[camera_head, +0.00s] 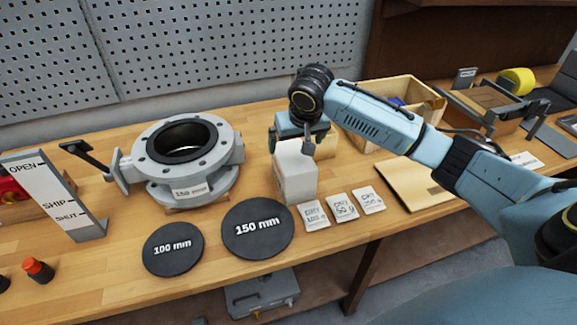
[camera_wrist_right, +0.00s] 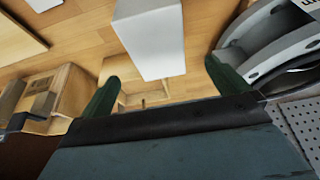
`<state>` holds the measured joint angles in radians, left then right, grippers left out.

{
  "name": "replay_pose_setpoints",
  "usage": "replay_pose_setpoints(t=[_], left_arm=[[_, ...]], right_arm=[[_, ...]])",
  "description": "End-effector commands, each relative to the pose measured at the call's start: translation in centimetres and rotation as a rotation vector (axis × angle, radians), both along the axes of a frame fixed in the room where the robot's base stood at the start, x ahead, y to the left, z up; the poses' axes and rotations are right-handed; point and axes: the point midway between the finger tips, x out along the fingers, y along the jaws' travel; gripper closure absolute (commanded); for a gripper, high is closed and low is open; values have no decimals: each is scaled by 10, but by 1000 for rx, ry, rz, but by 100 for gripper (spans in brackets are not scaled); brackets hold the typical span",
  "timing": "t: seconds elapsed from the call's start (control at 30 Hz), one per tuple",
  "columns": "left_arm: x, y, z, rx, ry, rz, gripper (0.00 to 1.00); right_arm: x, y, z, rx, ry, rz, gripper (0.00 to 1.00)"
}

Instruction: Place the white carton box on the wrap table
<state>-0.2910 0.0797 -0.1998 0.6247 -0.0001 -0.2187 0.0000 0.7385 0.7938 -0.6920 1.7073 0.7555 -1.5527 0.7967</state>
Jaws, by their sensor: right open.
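The white carton box (camera_head: 294,175) stands upright on the wooden bench, right of the flanged valve. My right gripper (camera_head: 291,143) is at the box's top, with its fingers apart. In the right wrist view the white carton box (camera_wrist_right: 150,38) shows between and beyond the green fingers of the right gripper (camera_wrist_right: 163,82); contact cannot be told. A flat tan board (camera_head: 415,185) lies to the right on the bench; I cannot tell whether it is the wrap table. My left gripper is not in view.
The grey valve (camera_head: 188,155) stands left of the box. Two black discs, 100 mm (camera_head: 173,249) and 150 mm (camera_head: 257,229), and white cards (camera_head: 342,207) lie in front. A wooden crate (camera_head: 400,95) is behind my right arm. A sign stand (camera_head: 55,195) is far left.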

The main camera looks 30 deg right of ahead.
Motion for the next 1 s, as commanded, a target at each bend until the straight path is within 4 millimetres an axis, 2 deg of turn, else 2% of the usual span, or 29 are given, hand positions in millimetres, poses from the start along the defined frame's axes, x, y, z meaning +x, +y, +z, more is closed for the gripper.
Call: replay_pose_setpoints(t=[0.1,0.23,0.53,0.8,1.0], left_arm=[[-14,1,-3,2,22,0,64],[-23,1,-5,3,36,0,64],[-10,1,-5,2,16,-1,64],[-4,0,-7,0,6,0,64],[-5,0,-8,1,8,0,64]], right_arm=[[8,-2,-25,1,5,0,0],[17,-4,-47,0,2,0,0],[26,-7,-69,-1,1,3,0],[39,-13,-104,-1,1,3,0],[42,-14,-111,-1,-1,3,0]])
